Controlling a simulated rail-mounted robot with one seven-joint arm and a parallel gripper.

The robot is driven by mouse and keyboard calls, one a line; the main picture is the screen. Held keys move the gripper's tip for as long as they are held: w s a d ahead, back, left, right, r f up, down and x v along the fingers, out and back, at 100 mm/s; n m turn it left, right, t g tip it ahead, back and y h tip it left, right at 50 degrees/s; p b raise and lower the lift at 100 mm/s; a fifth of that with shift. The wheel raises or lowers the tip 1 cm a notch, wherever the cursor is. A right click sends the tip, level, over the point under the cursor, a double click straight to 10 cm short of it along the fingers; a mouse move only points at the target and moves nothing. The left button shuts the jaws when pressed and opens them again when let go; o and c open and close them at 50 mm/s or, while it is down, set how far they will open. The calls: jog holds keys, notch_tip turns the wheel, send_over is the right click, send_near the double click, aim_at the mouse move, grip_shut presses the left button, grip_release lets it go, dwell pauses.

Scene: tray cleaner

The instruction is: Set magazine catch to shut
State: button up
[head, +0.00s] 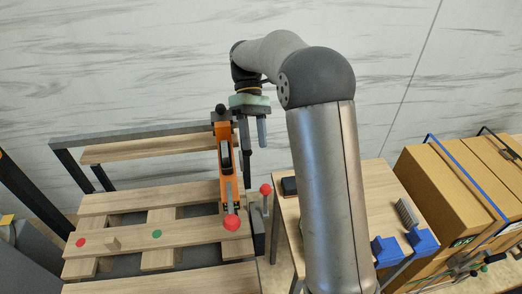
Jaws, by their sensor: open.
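No part is clearly marked as the magazine catch, and I cannot tell its setting. A small upright wooden peg (113,243) stands on a plank between a red dot (80,242) on its left and a green dot (157,234) on its right. An orange upright bar (226,160) with a dark grip and a red knob (231,222) stands at the right end of the planks. My gripper (254,134) is open and points down just right of the orange bar's upper part. I cannot tell whether they touch.
A second red knob (265,188) stands right of the orange bar. A wooden table (371,185) at right carries blue blocks (386,249) and a grey brush-like piece (406,213). Cardboard boxes (447,190) stand further right. A rear shelf (150,149) backs the planks.

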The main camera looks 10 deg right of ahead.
jog(key=s+r+b, duration=0.1)
jog(key=s+r, duration=0.1)
jog(key=s, duration=0.3)
jog(key=shift+s+d+r, duration=0.25)
jog(key=shift+s, duration=0.1)
jog(key=c, duration=0.3)
jog(key=f+m+t+y+b, duration=0.1)
jog(key=d+f+m+y+b, duration=0.1)
jog(key=shift+f+m+t, duration=0.3)
jog(key=shift+m+t, duration=0.1)
grip_shut()
jog(key=w+d+f+m+t+y+b, duration=0.25)
jog(key=d+m+t+y+b, duration=0.2)
jog(key=d+m+t, duration=0.65)
jog(key=w+a+f+m+t+p, duration=0.1)
jog(key=w+a+f+m, duration=0.1)
jog(key=w+a+f, duration=0.5)
jog(key=shift+w+a+p, duration=0.25)
jog(key=shift+a+p, duration=0.15)
jog(key=shift+a, duration=1.05)
